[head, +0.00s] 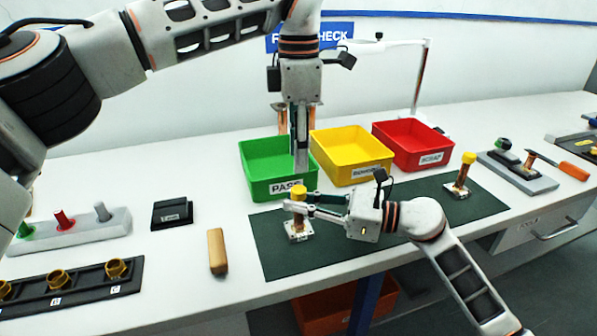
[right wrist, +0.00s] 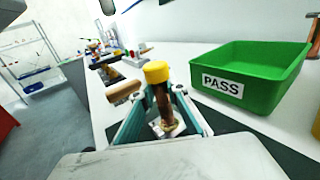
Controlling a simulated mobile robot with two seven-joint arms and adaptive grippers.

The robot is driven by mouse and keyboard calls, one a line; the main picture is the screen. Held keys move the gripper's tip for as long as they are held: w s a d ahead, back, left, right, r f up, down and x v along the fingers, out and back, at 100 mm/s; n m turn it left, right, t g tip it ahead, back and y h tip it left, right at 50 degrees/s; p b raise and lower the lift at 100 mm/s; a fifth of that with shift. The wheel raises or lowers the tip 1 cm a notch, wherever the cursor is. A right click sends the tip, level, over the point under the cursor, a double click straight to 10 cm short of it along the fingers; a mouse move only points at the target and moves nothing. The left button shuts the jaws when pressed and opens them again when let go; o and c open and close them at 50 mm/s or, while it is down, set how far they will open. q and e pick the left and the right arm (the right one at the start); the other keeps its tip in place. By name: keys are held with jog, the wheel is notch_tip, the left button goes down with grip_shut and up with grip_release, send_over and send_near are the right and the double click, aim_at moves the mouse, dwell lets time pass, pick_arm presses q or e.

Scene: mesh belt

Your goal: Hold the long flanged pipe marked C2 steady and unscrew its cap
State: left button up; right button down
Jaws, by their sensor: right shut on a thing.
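A copper-coloured flanged pipe (head: 299,224) stands upright on its square pale flange at the left part of the dark green mat (head: 350,238), with a yellow cap (head: 299,192) on top. My right gripper (head: 300,207) is shut around this pipe from the side, below the cap. In the right wrist view, the pipe (right wrist: 163,108) is between its fingers, with the yellow cap (right wrist: 157,71) above them. My left gripper (head: 300,168) points down above and behind the cap, apart from it; its finger gap is not clear. A second capped pipe (head: 461,176) stands at the mat's right end. No C2 mark is legible.
Green PASS (head: 255,186), yellow (head: 350,170) and red (head: 412,160) bins stand behind the mat. A wooden-looking block (head: 217,252), black box (head: 172,212), rack of coloured pegs (head: 70,232) and black strip of brass fittings (head: 75,288) lie left.

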aim_at(299, 189)
pick_arm(q)
jog(key=m, duration=0.8)
jog(key=shift+m, duration=0.4)
jog(key=m, duration=0.7)
jog(key=shift+f, duration=4)
